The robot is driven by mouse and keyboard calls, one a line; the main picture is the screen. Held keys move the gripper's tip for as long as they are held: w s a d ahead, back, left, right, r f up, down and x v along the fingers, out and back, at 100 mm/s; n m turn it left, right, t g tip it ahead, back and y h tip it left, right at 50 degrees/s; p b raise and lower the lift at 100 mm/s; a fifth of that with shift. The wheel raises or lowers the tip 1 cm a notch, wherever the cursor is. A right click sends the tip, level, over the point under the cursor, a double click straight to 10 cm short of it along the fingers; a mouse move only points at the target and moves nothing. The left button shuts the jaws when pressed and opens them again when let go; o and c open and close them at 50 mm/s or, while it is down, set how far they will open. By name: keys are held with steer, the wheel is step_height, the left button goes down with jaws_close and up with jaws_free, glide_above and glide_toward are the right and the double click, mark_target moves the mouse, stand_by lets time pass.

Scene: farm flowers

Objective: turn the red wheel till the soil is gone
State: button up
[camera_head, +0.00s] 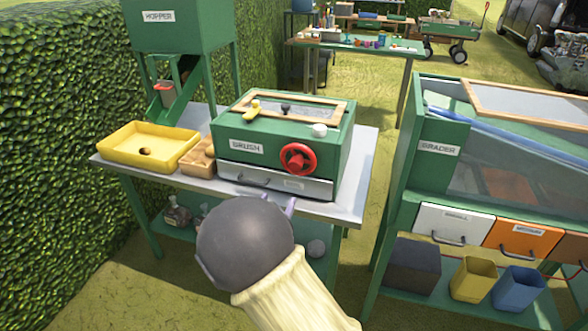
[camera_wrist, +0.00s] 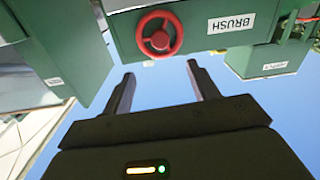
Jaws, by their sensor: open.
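The red wheel (camera_head: 298,159) is on the front right of the green box labelled BRUSH (camera_head: 235,125), which stands on a grey-topped table. A pale drawer (camera_head: 270,180) with a handle is below the wheel. In the wrist view, which looks upside down, the red wheel (camera_wrist: 159,34) lies beyond the fingertips, apart from them. My gripper (camera_wrist: 157,75) is open and empty, its two fingers pointing toward the wheel. In the head view my arm hides most of the gripper; a fingertip (camera_head: 291,205) shows below the drawer. I cannot see any soil inside the box.
A yellow tray (camera_head: 150,147) with a brown item and a wooden box (camera_head: 199,158) stand left of the brush box. The hopper (camera_head: 180,25) is behind them. The grader (camera_head: 438,150) with drawers stands to the right, across a grassy gap. A hedge borders the left.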

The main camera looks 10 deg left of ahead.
mark_target(294, 168)
steer(key=w, duration=1)
steer(key=w+d, duration=0.1)
steer(key=w, duration=0.5)
steer(key=shift+c, duration=0.5)
steer(key=c, duration=0.9)
